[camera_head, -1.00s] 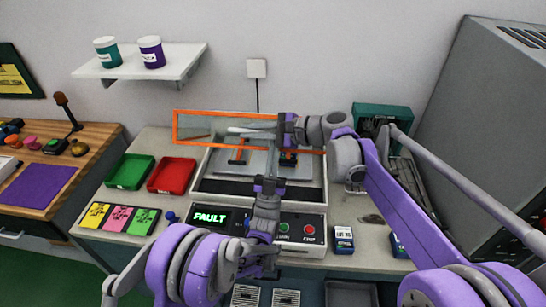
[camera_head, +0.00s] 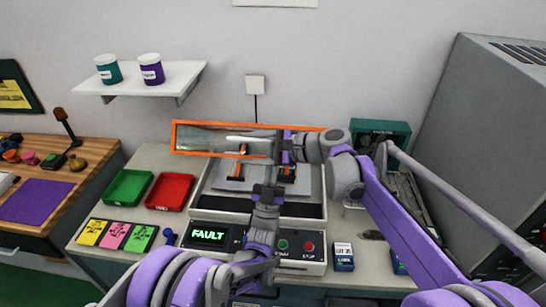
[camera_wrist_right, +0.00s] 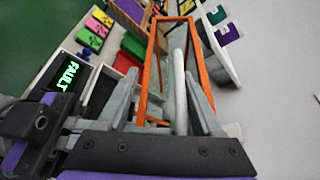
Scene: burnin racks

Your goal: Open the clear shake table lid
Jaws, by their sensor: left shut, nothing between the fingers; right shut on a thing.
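The clear lid with an orange frame (camera_head: 195,124) stands tilted up at the back of the shake table (camera_head: 257,207) in the head view. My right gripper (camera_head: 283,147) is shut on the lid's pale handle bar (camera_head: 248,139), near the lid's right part. In the right wrist view the handle (camera_wrist_right: 180,92) runs between the fingers, with the orange frame (camera_wrist_right: 151,70) around it. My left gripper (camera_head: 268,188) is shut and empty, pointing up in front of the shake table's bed. My arms hide parts of the lid, bed and control panel.
The panel display (camera_head: 208,235) reads FAULT. A green tray (camera_head: 128,187) and red tray (camera_head: 170,192) lie left of the machine. A blue box (camera_head: 343,257) stands to its right, and a teal bin (camera_head: 380,133) behind. A wall shelf (camera_head: 140,82) holds two jars.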

